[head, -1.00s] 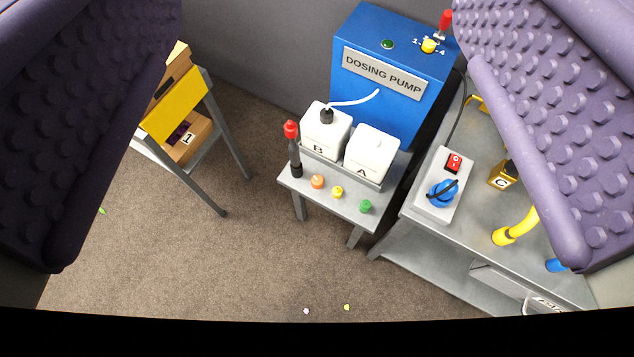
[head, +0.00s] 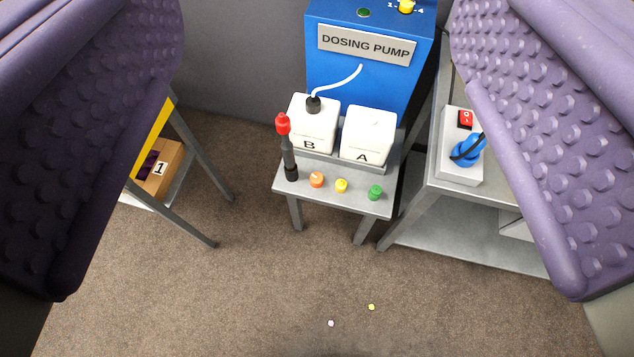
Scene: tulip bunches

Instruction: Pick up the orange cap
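The orange cap (head: 317,180) sits on the front part of a small grey table (head: 345,203). It is the leftmost of three caps in a row, with a yellow cap (head: 341,186) and a green cap (head: 375,192) to its right. A black stick with a red top (head: 283,124) stands just left of it. My gripper (head: 315,285) is wide open, its purple studded fingers at the left and right of the view. Nothing is between the fingertips, and the table lies well beyond them.
White containers B (head: 314,125) and A (head: 368,137) stand behind the caps, before the blue dosing pump (head: 365,75). A grey bench with a switch box (head: 460,150) is at right. A stand with box 1 (head: 160,168) is at left. The carpet in front is clear except for small bits.

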